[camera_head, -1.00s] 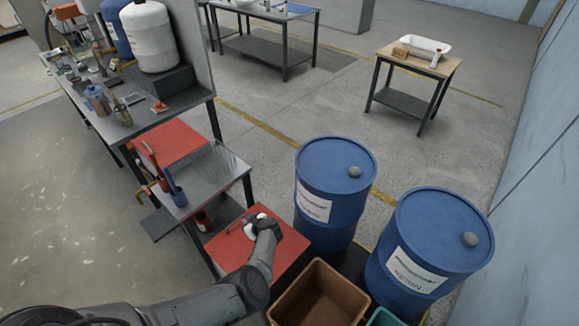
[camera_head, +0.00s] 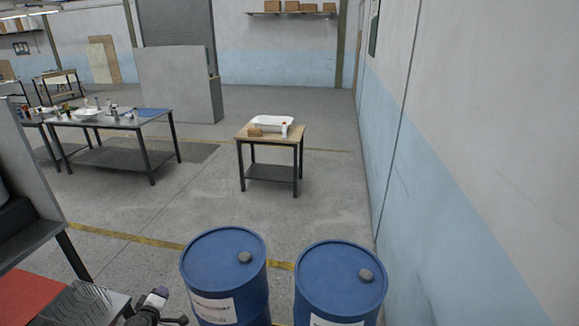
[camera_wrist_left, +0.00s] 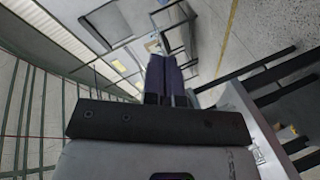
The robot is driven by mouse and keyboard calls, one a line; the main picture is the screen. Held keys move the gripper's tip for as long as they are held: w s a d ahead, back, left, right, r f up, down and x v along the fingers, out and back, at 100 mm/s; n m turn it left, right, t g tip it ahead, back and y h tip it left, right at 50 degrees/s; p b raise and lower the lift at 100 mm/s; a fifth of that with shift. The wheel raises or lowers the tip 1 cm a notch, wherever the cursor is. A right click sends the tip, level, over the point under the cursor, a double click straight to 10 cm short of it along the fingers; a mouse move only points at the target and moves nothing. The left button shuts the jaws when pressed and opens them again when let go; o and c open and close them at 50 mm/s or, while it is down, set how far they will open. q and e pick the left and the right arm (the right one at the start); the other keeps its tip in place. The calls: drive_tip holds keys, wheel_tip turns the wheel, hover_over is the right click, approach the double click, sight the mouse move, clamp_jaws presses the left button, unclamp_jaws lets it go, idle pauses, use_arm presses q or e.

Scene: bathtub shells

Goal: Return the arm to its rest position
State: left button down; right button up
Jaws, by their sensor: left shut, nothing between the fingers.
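My left gripper (camera_head: 157,294) shows at the bottom left of the head view, partly cut off by the lower edge. It is beside the metal rack shelf (camera_head: 85,307) and left of the blue drums. In the left wrist view its two dark purple fingers (camera_wrist_left: 165,72) lie together with nothing between them. My right gripper is in neither view.
Two blue drums, a left one (camera_head: 226,262) and a right one (camera_head: 341,284), stand close to my left gripper. A small wooden-topped table (camera_head: 268,138) carries a white tub (camera_head: 273,122). A longer table (camera_head: 150,121) stands at back left. Floor between is clear.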

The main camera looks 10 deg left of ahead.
use_arm(q)
drive_tip(key=s+d+r+m+g+h, duration=0.1)
drive_tip(key=d+r+m+h, duration=0.2)
drive_tip(key=r, duration=0.4)
drive_tip(key=s+d+r+m+h, duration=0.1)
drive_tip(key=d+r+m, duration=0.1)
drive_tip(key=r+m, duration=0.3)
drive_tip(key=s+d+r+m+g+y, duration=0.1)
drive_tip(key=s+d+r+m+g, duration=0.3)
drive_tip(key=s+d, duration=0.85)
drive_tip(key=s+d+f+m+h, duration=0.1)
drive_tip(key=s+d+f+m, duration=0.35)
drive_tip(key=s+d, duration=0.7)
drive_tip(key=s+d+f+m+g, duration=0.1)
drive_tip(key=s+d+f+g, duration=0.15)
drive_tip(key=s+f, duration=0.45)
drive_tip(key=s+d+f+g, duration=0.1)
drive_tip(key=s+f+g, duration=0.3)
drive_tip(key=s, duration=0.5)
drive_tip(key=w+p+v, duration=0.2)
drive_tip(key=p+v, duration=0.9)
drive_tip(key=p, duration=0.1)
drive_tip(key=w+a+r+p+v, duration=0.1)
drive_tip(key=w+p+v, duration=0.2)
drive_tip(key=p+v, duration=0.8)
drive_tip(key=shift+w+r+t+h+p, duration=0.35)
drive_tip(key=shift+w+t+h+p, duration=0.05)
drive_tip(key=shift+w+t, duration=0.05)
